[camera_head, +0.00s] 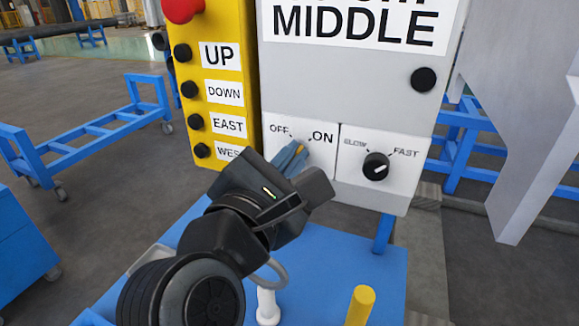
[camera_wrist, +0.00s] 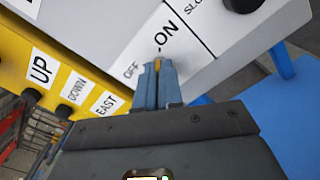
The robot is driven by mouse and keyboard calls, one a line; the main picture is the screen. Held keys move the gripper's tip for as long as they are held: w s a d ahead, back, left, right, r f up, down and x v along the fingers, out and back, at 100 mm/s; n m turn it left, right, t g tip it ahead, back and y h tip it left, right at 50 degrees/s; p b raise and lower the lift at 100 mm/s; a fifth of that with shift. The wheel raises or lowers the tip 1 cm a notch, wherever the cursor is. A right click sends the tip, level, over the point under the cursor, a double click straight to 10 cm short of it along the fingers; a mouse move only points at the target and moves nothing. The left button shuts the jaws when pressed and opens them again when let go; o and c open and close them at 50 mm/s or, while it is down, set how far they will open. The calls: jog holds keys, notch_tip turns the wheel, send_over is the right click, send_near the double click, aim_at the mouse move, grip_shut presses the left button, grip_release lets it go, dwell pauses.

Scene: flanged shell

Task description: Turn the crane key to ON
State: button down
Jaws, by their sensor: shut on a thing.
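The crane key (camera_head: 300,148) is a small yellow-orange piece on a white panel marked OFF and ON. It also shows between my fingertips in the wrist view (camera_wrist: 157,64). My gripper (camera_head: 291,155) reaches up to the panel from below. Its two blue fingers (camera_wrist: 157,80) are shut on the key, one on each side. The ON label (camera_head: 322,138) is up and right of the key, the OFF label (camera_head: 279,129) up and left. The fingers hide most of the key, so I cannot tell exactly which mark it points to.
A SLOW/FAST knob (camera_head: 376,166) is close on the right. A yellow button box (camera_head: 213,60) with black buttons and a red top stands close on the left. A blue table (camera_head: 330,262) with a yellow post (camera_head: 360,304) and a white post (camera_head: 267,307) lies below.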

jog(key=shift+f+m, duration=0.1)
jog(key=shift+m, duration=0.5)
jog(key=shift+b, duration=0.3)
jog(key=c, duration=1.3)
grip_release()
jog(key=shift+s, duration=0.1)
